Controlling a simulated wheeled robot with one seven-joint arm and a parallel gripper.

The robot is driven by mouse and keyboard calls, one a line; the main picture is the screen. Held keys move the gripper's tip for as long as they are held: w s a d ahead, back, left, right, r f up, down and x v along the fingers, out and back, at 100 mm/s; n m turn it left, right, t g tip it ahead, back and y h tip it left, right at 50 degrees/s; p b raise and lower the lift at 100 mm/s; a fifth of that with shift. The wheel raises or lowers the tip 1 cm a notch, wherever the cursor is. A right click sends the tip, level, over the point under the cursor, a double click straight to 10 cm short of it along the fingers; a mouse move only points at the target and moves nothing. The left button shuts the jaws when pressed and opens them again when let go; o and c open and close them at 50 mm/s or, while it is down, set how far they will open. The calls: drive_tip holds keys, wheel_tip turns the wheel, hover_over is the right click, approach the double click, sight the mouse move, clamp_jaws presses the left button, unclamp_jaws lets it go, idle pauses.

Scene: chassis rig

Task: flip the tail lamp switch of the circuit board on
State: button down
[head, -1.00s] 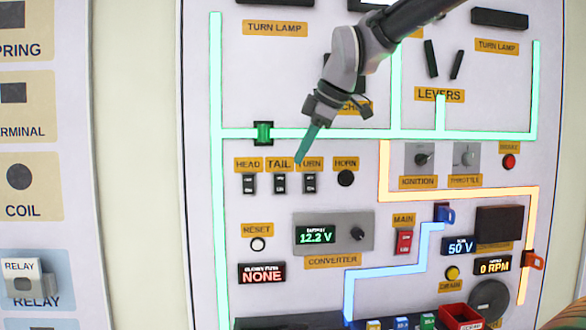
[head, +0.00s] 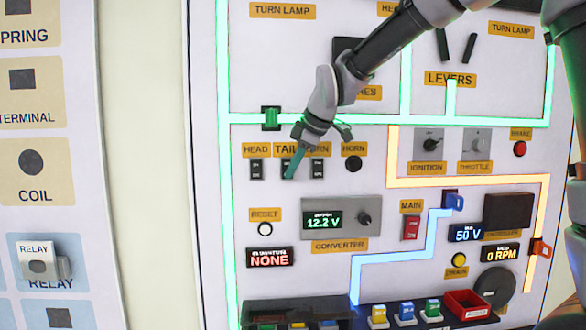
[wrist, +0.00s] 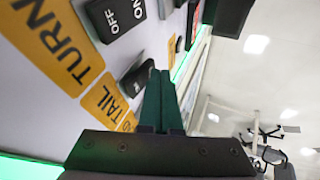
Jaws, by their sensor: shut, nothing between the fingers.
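The tail lamp switch is a small black rocker under the yellow TAIL label (head: 284,149), between the head and turn switches. In the head view my fingers mostly cover it. In the wrist view the black tail switch (wrist: 137,79) shows next to the TAIL label, right beside my fingertips. My gripper (head: 290,176) has its green fingers shut and empty, pointing down at this switch. They also show in the wrist view (wrist: 158,76). I cannot tell whether they touch the switch, and its position is not readable.
The head switch (head: 256,169) is just left and the turn switch (head: 317,168) just right; the wrist view shows OFF and ON on the turn switch (wrist: 115,18). A black horn button (head: 353,163) is further right. The converter (head: 341,217) lies below.

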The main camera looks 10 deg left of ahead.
drive_tip(key=shift+w+f, duration=0.15)
drive_tip(key=shift+w, duration=0.15)
drive_tip(key=shift+a, duration=0.1)
drive_tip(key=shift+r, duration=0.85)
